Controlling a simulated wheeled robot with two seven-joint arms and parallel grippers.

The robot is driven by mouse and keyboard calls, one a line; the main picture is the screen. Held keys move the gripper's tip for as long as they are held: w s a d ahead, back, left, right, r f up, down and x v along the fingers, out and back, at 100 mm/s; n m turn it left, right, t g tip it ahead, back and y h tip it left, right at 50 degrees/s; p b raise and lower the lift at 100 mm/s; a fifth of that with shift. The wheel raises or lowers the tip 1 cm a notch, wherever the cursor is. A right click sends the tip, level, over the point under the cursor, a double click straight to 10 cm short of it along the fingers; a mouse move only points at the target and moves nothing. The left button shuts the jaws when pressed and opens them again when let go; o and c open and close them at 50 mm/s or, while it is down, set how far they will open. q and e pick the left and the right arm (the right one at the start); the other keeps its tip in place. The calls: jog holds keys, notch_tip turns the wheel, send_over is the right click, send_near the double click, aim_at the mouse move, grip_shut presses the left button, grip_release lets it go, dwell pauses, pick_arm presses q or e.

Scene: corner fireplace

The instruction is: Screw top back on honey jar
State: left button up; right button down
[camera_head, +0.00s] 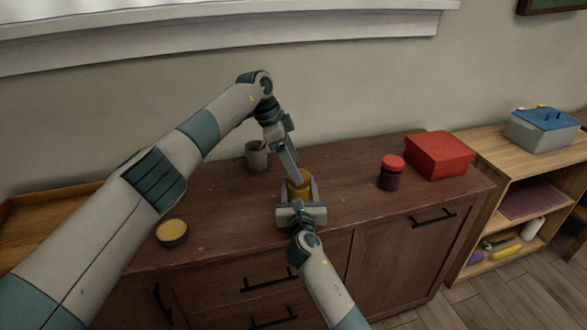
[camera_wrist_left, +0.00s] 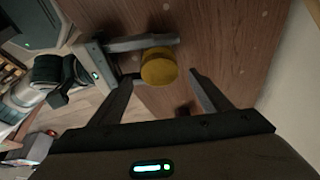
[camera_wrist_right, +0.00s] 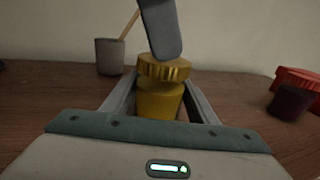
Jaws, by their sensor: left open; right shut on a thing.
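The honey jar (camera_wrist_right: 158,104) is a golden jar upright on the brown cabinet. My right gripper (camera_head: 299,188) is shut on its body, one finger on each side. A ridged golden top (camera_wrist_right: 165,68) sits over the jar's mouth; I cannot tell whether it is threaded on. In the left wrist view the top (camera_wrist_left: 158,68) is a round yellow disc. My left gripper (camera_wrist_left: 160,77) is open, its fingertips spread to either side of the top. In the head view my left gripper (camera_head: 292,172) reaches down to the top from above. One of its fingers partly covers the top in the right wrist view.
A grey cup (camera_head: 256,157) with a wooden stick stands behind the jar. A dark round tin (camera_head: 172,233) with a yellow face lies left. A red-lidded dark jar (camera_head: 391,174) and a red box (camera_head: 440,156) stand right. The cabinet top (camera_head: 340,185) between is clear.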

pick_arm(q)
jog(key=shift+r, duration=1.25)
jog(key=o, duration=0.6)
jog(key=shift+c, duration=0.2)
jog(key=shift+r, duration=0.15)
jog(key=v, duration=1.1)
jog(key=shift+a+r, duration=0.15)
jog(key=shift+r, duration=0.2)
